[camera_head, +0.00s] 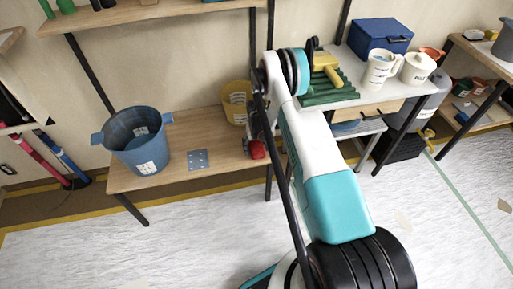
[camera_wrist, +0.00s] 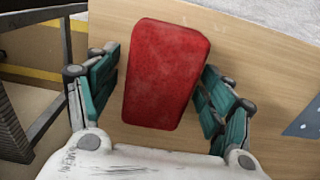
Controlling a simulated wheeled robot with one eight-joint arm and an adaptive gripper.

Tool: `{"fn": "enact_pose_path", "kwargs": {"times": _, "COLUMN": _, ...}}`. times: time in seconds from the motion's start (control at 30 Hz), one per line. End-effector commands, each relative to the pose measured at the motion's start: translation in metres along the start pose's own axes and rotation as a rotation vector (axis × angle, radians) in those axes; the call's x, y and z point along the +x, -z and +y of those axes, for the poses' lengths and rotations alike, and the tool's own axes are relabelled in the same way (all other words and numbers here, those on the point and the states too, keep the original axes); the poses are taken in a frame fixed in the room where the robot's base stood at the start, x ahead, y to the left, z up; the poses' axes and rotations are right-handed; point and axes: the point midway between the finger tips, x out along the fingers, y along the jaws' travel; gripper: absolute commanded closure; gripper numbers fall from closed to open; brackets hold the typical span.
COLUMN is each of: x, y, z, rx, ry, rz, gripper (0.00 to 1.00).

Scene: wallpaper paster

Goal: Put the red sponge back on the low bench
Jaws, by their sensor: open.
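The red sponge (camera_wrist: 166,72) is between the two teal fingers of my gripper (camera_wrist: 158,70) in the wrist view. My gripper is open, with a narrow gap showing beside the sponge on each side. The low bench (camera_wrist: 262,72) is the wooden surface under the sponge. In the head view the red sponge (camera_head: 258,149) is at the right part of the low bench (camera_head: 210,141), partly hidden by my gripper and arm. It looks to lie on the bench top, but its underside is hidden.
On the bench stand a blue bucket (camera_head: 137,148) at the left, a yellow basket (camera_head: 236,100) at the back and a flat blue-grey plate (camera_head: 197,160). A dark metal frame (camera_wrist: 38,70) is close left of my gripper in the wrist view.

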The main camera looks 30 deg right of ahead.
Motion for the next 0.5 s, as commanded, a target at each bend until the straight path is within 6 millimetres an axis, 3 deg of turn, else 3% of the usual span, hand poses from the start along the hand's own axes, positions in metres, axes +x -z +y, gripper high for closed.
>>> {"fn": "enact_pose_path", "kwargs": {"times": 0.5, "x": -0.102, "y": -0.002, "z": -0.001, "rx": 0.0, "ry": 0.0, "rz": 0.0, "gripper": 0.26}}
